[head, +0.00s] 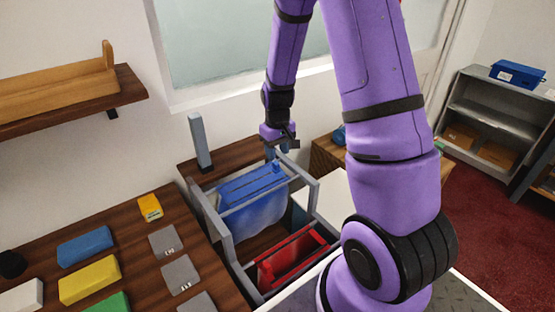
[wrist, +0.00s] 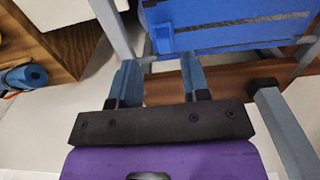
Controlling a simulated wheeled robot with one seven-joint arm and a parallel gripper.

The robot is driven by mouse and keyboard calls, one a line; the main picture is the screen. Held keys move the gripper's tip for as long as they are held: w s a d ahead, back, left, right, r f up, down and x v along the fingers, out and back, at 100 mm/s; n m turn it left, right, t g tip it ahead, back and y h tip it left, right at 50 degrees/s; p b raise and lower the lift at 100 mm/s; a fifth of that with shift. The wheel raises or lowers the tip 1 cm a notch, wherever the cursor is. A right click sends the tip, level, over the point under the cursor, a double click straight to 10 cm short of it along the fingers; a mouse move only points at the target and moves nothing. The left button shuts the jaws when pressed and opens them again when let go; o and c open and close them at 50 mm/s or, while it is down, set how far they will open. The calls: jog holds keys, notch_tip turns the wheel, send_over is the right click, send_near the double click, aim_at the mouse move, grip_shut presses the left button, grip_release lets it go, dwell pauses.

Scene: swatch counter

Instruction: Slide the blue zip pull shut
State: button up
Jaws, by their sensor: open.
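The blue pouch (head: 254,205) hangs in a grey frame, its top face crossed by a thin dark zip line. The blue zip pull (head: 277,168) is a small raised block near the right end of that top in the head view. In the wrist view the zip pull (wrist: 163,40) sits at the left end of the zip line on the blue pouch (wrist: 225,30). My gripper (head: 282,150) is just above and behind the pull. In the wrist view my gripper (wrist: 160,78) is open with nothing between its blue-grey fingers, and the pull lies just beyond the fingertips.
Grey frame bars (head: 226,240) surround the pouch, and a red pouch (head: 290,258) hangs in front of it. A grey post (head: 200,142) stands at the back left. Coloured blocks and grey swatches lie on the wooden counter (head: 137,245) to the left.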

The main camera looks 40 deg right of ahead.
notch_tip(320, 180, up, 6)
dwell(0.4)
jog(key=shift+r, duration=0.15)
jog(key=s+a+r+t, duration=0.1)
jog(key=s+a+r, duration=0.25)
jog(key=r, duration=0.45)
jog(key=s+a+r+t, duration=0.25)
jog(key=s+r, duration=0.25)
jog(key=r, duration=0.4)
jog(key=s+a+r+t, duration=0.1)
jog(key=s+a+r, duration=0.1)
jog(key=s, duration=0.5)
jog(key=s+a+r, duration=0.3)
jog(key=s+r, duration=0.2)
jog(key=s, duration=0.3)
jog(key=shift+t, duration=0.35)
jog(key=shift+a, duration=0.1)
